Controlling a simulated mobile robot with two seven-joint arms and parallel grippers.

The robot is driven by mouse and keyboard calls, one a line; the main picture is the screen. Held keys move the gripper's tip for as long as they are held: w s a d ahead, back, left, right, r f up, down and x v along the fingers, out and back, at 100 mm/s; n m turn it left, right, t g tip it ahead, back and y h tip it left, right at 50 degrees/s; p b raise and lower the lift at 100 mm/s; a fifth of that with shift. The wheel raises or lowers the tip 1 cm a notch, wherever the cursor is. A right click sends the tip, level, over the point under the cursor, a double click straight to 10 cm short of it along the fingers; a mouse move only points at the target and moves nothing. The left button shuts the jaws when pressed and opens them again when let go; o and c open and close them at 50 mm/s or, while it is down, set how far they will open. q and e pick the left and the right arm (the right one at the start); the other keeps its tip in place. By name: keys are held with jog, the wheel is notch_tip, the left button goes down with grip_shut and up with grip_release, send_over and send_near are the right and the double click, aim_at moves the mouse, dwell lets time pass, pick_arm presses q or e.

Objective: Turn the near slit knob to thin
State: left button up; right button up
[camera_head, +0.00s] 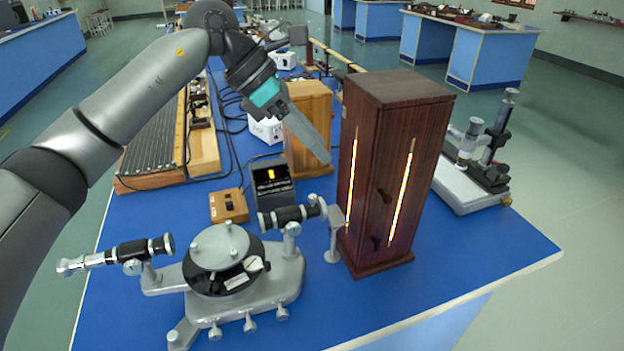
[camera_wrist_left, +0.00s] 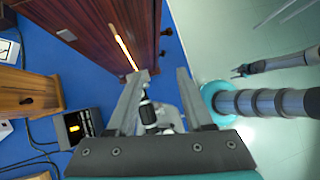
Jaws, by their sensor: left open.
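A tall dark wooden cabinet (camera_head: 372,130) stands on the blue bench with two glowing slits. Two dark knobs, an upper one (camera_head: 383,195) and a lower one (camera_head: 375,243), sit left of the right-hand slit (camera_head: 402,190). A grey spectrometer (camera_head: 230,260) stands left of the cabinet, its right tube (camera_head: 290,216) pointing at it. I cannot tell which knob is the near slit knob. My left gripper (camera_head: 325,160) is open and empty, above the spectrometer and beside the cabinet's left face. In the left wrist view, the tube (camera_wrist_left: 148,113) shows between the fingers.
A lit meter box (camera_head: 272,183) and a small wooden box (camera_head: 229,206) lie behind the spectrometer. A lighter wooden box (camera_head: 308,120) stands behind the cabinet. A microscope-like instrument (camera_head: 478,170) is to the right. The bench's front right corner is clear.

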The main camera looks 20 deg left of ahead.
pick_arm(q)
jog(key=w+a+r+y, duration=0.1)
jog(key=a+y, duration=0.2)
jog(key=a, duration=0.4)
jog(key=b, duration=0.1)
send_near(312, 196)
jog(key=x, duration=0.7)
jog(key=shift+w+d+f, duration=0.1)
jog(key=shift+d+f, duration=0.05)
jog(key=shift+f, duration=0.2)
jog(key=shift+c, duration=0.3)
grip_shut()
